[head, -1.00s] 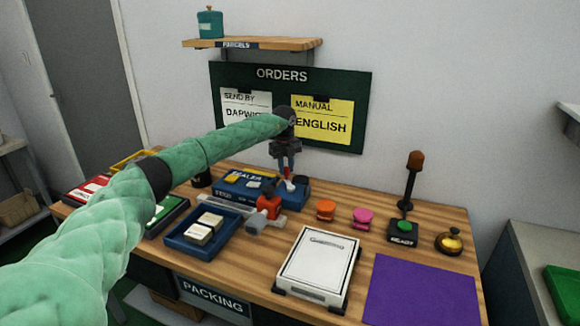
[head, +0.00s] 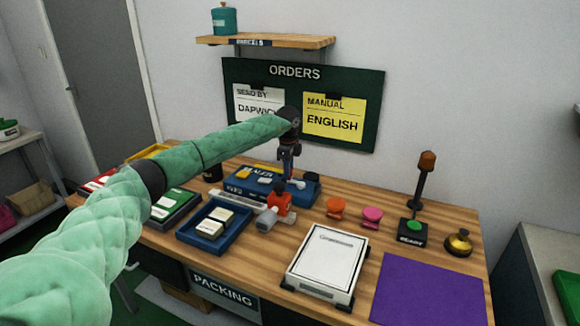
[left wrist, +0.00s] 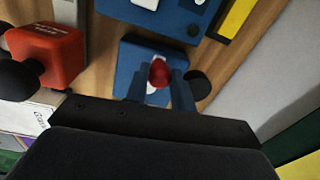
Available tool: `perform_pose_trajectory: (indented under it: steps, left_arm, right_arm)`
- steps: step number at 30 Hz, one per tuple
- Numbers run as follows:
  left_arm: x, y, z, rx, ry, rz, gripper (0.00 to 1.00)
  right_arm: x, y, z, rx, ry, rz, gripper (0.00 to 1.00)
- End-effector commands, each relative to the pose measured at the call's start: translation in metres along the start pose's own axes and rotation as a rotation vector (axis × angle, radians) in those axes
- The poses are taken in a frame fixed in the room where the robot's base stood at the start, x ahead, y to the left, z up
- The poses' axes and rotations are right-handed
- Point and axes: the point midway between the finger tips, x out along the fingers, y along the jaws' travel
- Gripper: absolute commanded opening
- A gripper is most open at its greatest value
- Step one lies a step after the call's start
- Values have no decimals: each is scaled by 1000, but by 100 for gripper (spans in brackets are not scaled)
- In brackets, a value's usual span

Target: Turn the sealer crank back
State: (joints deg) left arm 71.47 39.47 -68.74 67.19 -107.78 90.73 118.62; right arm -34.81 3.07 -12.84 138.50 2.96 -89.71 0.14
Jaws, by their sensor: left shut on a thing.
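The sealer (head: 243,188) is a blue box with a lettered front, near the back of the wooden table. Its crank has a red knob (left wrist: 160,73) on a white arm (left wrist: 153,58), seen in the left wrist view over a blue base (left wrist: 133,56). In the head view a white part of the crank (head: 299,184) shows just right of my fingers. My left gripper (head: 289,176) points down at the right part of the sealer. In the left wrist view its two fingers (left wrist: 160,90) stand on either side of the knob, shut on it. My right gripper is in neither view.
A red-orange tool (head: 279,197) stands just in front of the sealer. A blue tray (head: 196,244) with pale blocks, a white scale-like plate (head: 325,262), orange (head: 336,207) and pink (head: 372,216) spools and a purple mat (head: 428,292) lie nearer. The orders board (head: 375,105) hangs behind.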

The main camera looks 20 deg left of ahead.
Motion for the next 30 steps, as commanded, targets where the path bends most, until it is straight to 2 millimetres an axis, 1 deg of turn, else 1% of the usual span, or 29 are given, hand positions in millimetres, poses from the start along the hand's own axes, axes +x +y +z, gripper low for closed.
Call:
perform_pose_trajectory:
  steps: [9, 20, 21, 23, 24, 30]
  left_arm:
    - [-1, 3, 0, -65, -2, -1, 2]
    - [-1, 4, 0, -69, -2, 0, 2]
    - [-1, 4, 0, -69, -2, 0, 27]
    - [0, 4, 0, -68, -2, 0, 38]
    - [0, 4, 0, -68, -2, 0, 46]
    - [0, 4, 0, -68, -2, 0, 46]
  right_arm:
    - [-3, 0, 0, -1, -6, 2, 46]
    - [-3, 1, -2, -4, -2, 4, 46]
    - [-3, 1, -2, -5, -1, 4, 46]
    - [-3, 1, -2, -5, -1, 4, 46]
    - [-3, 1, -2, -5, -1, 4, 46]
    - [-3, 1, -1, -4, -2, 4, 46]
